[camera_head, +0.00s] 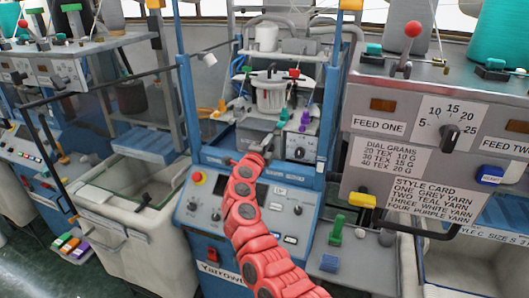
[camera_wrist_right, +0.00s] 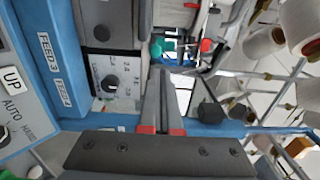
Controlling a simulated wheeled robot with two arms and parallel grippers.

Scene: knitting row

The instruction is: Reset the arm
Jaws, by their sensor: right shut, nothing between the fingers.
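My right arm, made of red segments, rises from the bottom of the head view to the middle machine. My right gripper (camera_head: 263,143) is at its upper end, in front of the blue machine (camera_head: 187,110). In the right wrist view my right gripper (camera_wrist_right: 162,72) is shut, with its grey fingers together, red pads at their base and nothing between them. I cannot tell whether the tips touch anything. My left gripper is in neither view.
A sloped control panel (camera_head: 285,222) lies below the gripper. On the right a grey feed box (camera_head: 385,122) with a dial and style card juts forward. Green and purple levers (camera_head: 304,120) stand close right of the gripper. A white bin (camera_head: 120,215) stands at left.

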